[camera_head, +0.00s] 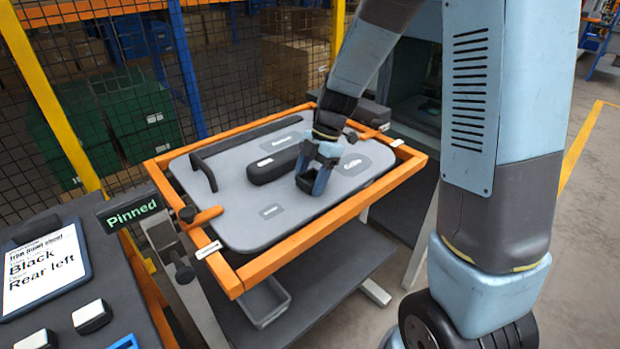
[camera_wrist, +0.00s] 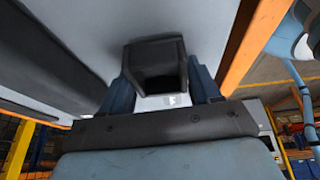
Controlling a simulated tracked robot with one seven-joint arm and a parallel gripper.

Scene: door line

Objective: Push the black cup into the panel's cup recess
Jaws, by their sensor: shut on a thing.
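The grey door panel (camera_head: 235,210) lies in an orange frame, with several dark grey labelled patches on it. My gripper (camera_head: 313,182) points down at the panel's right half, between the black armrest and a labelled patch (camera_head: 353,165). In the wrist view my gripper (camera_wrist: 158,82) is shut on the black cup (camera_wrist: 180,52), a squarish piece with a dark hollow, one finger on each side. The panel's pale surface is close behind the cup. I cannot tell whether they touch. The cup recess cannot be made out.
A black armrest (camera_head: 268,168) stands up from the panel beside my gripper. An orange clamp (camera_head: 205,217) sits at the frame's left side. A "Pinned" sign (camera_head: 132,212) and a tablet reading "Black, Rear left" (camera_head: 42,268) are at left. A grey bin (camera_head: 265,302) is below the frame.

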